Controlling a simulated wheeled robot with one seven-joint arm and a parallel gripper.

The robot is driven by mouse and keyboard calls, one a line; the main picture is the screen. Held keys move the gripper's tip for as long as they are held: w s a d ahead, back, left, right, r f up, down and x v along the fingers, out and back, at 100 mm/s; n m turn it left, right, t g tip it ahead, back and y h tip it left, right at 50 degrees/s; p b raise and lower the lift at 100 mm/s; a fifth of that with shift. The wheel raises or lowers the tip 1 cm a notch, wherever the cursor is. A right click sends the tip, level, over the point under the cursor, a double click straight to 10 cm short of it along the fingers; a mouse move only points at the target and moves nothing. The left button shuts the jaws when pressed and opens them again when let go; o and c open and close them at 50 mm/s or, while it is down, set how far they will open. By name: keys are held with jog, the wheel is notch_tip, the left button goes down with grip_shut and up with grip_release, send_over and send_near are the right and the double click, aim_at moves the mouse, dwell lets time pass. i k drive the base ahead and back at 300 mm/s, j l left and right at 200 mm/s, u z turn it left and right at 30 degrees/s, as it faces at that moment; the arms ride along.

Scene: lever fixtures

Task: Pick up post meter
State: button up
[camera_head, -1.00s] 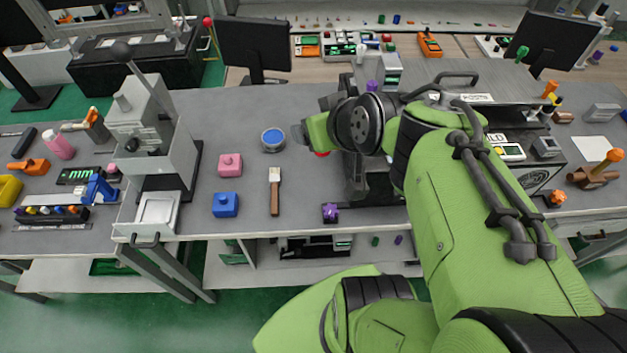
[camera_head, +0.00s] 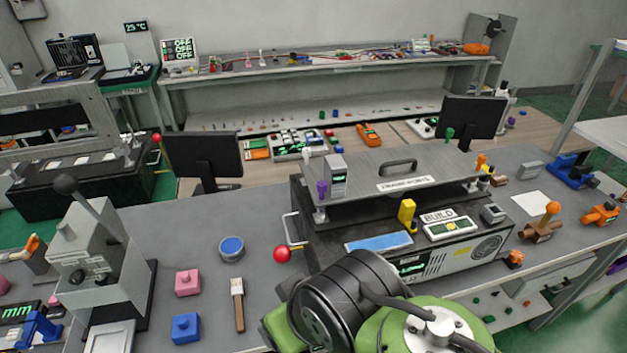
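A small grey meter with a lit green display (camera_head: 335,177) stands upright at the left end of the lidded grey machine. It is the likeliest post meter, but I cannot read a label. A purple piece (camera_head: 321,189) is close to its left side. My green and black arm fills the bottom centre, in front of the machine and below the meter. My gripper's fingers do not show, so I cannot see what they hold.
The lidded machine (camera_head: 398,176) has a BUILD display unit (camera_head: 449,226) and a yellow piece (camera_head: 407,214) in front. A red ball handle (camera_head: 282,254) sticks out at its left. A grey lever press (camera_head: 88,262) stands left. Bench room between holds a pink block (camera_head: 188,283) and blue block (camera_head: 186,328).

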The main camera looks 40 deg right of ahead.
aim_at(335, 170)
jog(key=z, duration=1.2)
